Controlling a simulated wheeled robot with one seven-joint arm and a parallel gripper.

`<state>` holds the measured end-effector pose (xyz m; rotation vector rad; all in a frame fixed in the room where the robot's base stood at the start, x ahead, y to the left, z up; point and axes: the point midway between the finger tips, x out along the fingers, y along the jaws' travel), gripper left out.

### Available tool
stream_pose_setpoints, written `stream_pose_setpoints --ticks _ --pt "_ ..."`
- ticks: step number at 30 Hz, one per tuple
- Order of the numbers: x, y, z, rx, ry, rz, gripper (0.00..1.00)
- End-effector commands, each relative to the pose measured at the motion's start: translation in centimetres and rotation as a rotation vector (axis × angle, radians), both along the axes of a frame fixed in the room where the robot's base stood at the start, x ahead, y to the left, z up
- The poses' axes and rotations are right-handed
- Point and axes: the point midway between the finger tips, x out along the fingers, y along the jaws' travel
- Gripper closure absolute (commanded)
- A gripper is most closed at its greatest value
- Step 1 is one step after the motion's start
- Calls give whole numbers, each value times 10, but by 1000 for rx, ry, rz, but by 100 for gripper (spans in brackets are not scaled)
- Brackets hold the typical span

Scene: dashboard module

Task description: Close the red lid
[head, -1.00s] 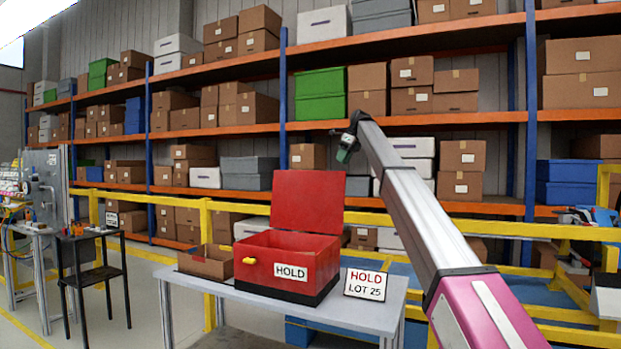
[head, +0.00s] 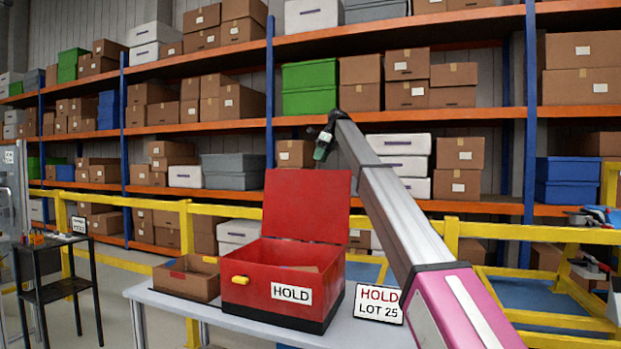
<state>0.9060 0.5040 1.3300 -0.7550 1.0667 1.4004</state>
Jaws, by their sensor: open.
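The red lid (head: 306,206) stands nearly upright at the back edge of the red box (head: 290,288), so the box is open. The box carries a HOLD label and a yellow latch-like part on its left, and something brown lies inside. My arm reaches up from the lower right. My gripper (head: 322,148) is at its far end, small in the picture, above the top edge of the lid. It is open and seems to hold nothing. I cannot judge its depth relative to the lid.
The box stands on a grey table (head: 150,295). An open cardboard box (head: 188,280) is to its left and a HOLD LOT 25 sign (head: 378,304) to its right. A yellow rail (head: 150,204) and loaded shelves are behind. A black stand (head: 62,288) is at the left.

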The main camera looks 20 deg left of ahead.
Motion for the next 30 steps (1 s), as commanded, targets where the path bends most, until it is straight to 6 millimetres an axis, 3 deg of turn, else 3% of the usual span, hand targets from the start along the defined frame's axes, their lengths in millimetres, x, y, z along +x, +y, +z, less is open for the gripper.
stream_pose_setpoints --ticks 15,26,30 --pt "-12 32 -76 -1 1 1 57" --pt "-12 36 -83 -1 0 0 57" --pt "-12 36 -82 0 0 0 100"
